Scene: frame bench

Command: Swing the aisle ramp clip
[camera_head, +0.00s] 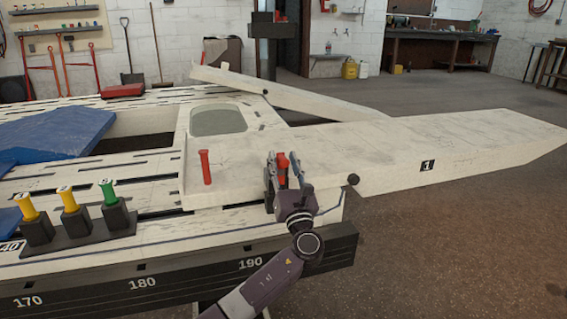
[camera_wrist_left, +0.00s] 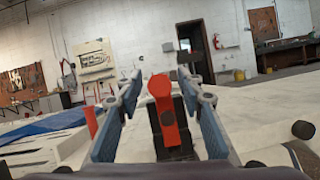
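My left gripper (camera_head: 276,172) stands at the near edge of the white bench. A red lever on a dark base sits between its fingers; this looks like the ramp clip (camera_head: 282,162). In the left wrist view the red lever (camera_wrist_left: 165,112) stands between the blue-grey finger pads (camera_wrist_left: 158,82). Gaps show on both sides, so the fingers are open around it. The white ramp (camera_head: 440,142), marked 1, reaches out to the right from the bench. My right gripper is in neither view.
A red peg (camera_head: 205,167) stands on the bench to the left of the gripper. Yellow and green handled pegs (camera_head: 70,199) stand in a dark holder further left. A blue sheet (camera_head: 60,135) lies at the far left. A white beam (camera_head: 300,98) slants behind. Floor right is clear.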

